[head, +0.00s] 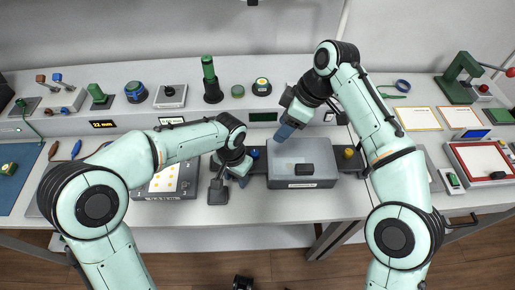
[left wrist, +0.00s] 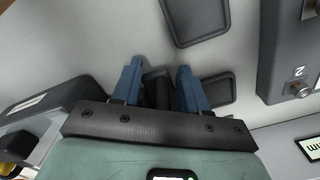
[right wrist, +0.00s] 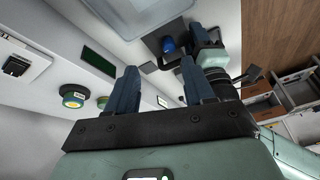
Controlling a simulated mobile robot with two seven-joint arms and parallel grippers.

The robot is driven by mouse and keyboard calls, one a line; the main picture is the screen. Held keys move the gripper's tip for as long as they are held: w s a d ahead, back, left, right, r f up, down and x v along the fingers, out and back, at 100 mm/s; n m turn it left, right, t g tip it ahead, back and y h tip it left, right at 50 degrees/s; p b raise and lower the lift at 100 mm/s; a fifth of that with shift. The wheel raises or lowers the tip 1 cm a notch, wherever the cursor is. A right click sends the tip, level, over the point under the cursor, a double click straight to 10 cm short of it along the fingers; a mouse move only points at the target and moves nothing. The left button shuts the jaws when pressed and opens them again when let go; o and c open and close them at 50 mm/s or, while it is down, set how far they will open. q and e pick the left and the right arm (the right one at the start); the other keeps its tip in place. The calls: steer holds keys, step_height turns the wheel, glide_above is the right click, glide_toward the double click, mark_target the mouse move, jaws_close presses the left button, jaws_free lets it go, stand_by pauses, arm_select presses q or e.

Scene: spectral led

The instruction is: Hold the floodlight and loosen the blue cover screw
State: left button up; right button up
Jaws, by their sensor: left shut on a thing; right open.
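My left gripper (head: 240,178) is shut on a dark part, which shows between its blue fingers in the left wrist view (left wrist: 157,88). This seems to be the black floodlight (head: 217,190), mostly hidden by the gripper. A round blue knob (head: 255,153), likely the blue cover screw, sits just right of the left gripper. It also shows on a dark plate in the right wrist view (right wrist: 168,45), beside the left gripper's fingers. My right gripper (head: 287,130) is open and empty, above the back of the grey tray, up and right of the blue knob.
A dark box with a pale, yellow-dotted panel (head: 185,178) stands left of the left gripper. Behind are a tall green-topped post (head: 208,75) and a round yellow-and-green button (head: 261,86). A yellow knob (head: 348,153) is right of the tray.

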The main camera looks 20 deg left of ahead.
mark_target(255, 152)
steer(key=a+f, duration=0.2)
steer(key=f, duration=0.1)
steer(key=s+a+f+n, duration=0.1)
steer(key=a+f, duration=0.1)
steer(key=f, duration=0.2)
steer(key=s+a+f+n, duration=0.1)
steer(key=a+f, duration=0.1)
steer(key=f, duration=0.1)
steer(key=shift+a+f, duration=0.2)
steer(key=shift+a, duration=0.05)
jaws_close()
